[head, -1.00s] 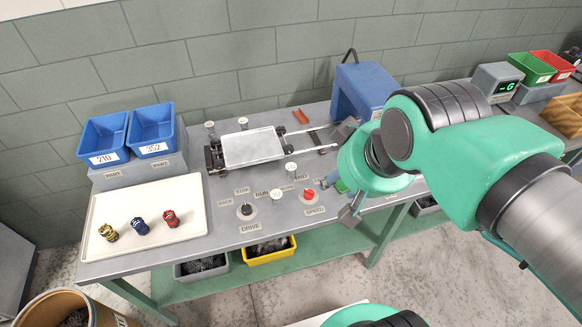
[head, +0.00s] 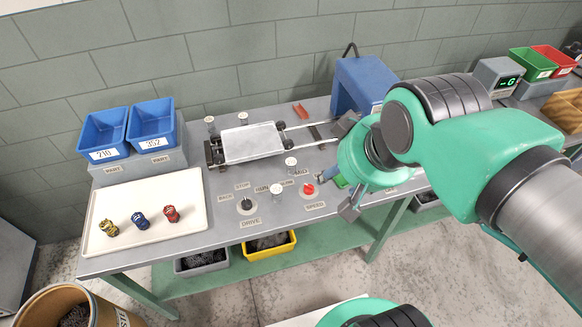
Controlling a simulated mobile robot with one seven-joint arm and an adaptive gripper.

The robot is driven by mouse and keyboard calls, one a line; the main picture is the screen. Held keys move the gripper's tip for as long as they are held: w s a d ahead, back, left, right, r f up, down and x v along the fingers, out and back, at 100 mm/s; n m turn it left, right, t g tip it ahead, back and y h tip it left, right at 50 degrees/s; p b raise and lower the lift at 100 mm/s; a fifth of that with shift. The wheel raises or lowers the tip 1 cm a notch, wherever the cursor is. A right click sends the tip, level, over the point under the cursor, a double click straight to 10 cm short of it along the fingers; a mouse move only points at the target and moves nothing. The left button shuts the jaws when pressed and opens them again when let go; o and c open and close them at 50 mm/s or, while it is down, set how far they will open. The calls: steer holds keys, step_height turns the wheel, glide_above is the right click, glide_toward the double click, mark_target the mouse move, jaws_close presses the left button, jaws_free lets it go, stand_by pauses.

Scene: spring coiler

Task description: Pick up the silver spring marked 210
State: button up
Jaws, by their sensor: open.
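I cannot make out a silver spring marked 210. A blue bin labelled 210 (head: 103,135) stands at the left of the bench, and its inside looks empty from here.
A second blue bin labelled 352 (head: 152,126) adjoins the first. A cream tray (head: 185,222) holds yellow, blue and red coil-like pieces. A metal plate on rails (head: 252,142), a black knob (head: 246,204), a red knob (head: 308,189) and a blue machine housing (head: 360,84) are on the bench.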

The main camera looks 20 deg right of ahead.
steer(key=w, duration=0.1)
steer(key=m+g+p, duration=0.4)
steer(key=g+p, duration=0.2)
steer(key=p, duration=0.1)
glide_above(291, 161)
step_height(291, 161, down, 20)
steer(key=shift+s+r, duration=0.15)
step_height(291, 161, down, 8)
steer(key=shift+r+b, duration=0.1)
steer(key=shift+b, duration=0.65)
steer(key=shift+f, duration=0.4)
